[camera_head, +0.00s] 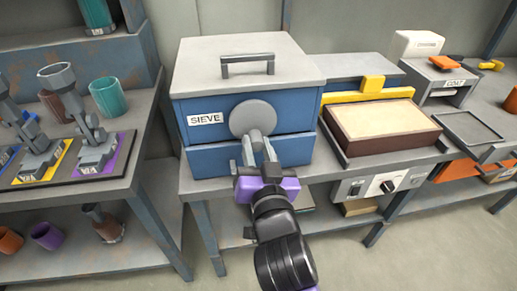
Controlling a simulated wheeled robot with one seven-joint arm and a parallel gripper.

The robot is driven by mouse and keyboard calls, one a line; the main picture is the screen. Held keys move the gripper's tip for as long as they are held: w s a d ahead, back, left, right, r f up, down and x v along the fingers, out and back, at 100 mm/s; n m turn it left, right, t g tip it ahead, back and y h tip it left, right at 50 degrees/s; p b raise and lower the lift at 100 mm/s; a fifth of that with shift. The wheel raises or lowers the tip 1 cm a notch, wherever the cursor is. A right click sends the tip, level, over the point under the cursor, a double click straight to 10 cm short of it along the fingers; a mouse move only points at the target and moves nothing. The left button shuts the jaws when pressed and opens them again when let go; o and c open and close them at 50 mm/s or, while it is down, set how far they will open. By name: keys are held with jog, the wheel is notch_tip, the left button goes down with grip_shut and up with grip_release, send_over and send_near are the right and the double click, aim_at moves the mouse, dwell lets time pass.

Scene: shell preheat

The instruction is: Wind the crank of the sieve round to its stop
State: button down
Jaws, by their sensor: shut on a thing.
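The sieve (190,143) is a blue box with a grey lid and a top handle, standing on a grey bench. A white label reading SIEVE is on its front. A round grey crank disc (253,118) sits on the front face, right of the label. My gripper (260,150) is in front of the sieve, just below the disc, with its fingers pointing up at it. It is shut on the crank's handle, which is mostly hidden between the fingers. My purple and black wrist covers part of the sieve's lower front.
A table on the left (136,172) carries grey clamp stands on coloured pads and a teal cup (109,97). Right of the sieve is a brown-framed tray (340,149) with a pale top. A unit labelled COAT (437,72) stands farther right. Open floor shows below.

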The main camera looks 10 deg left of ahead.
jog(key=shift+a+f, duration=0.1)
jog(key=shift+f, duration=0.05)
dwell(0.3)
jog(key=c, duration=1.1)
grip_release()
jog(key=v, duration=0.8)
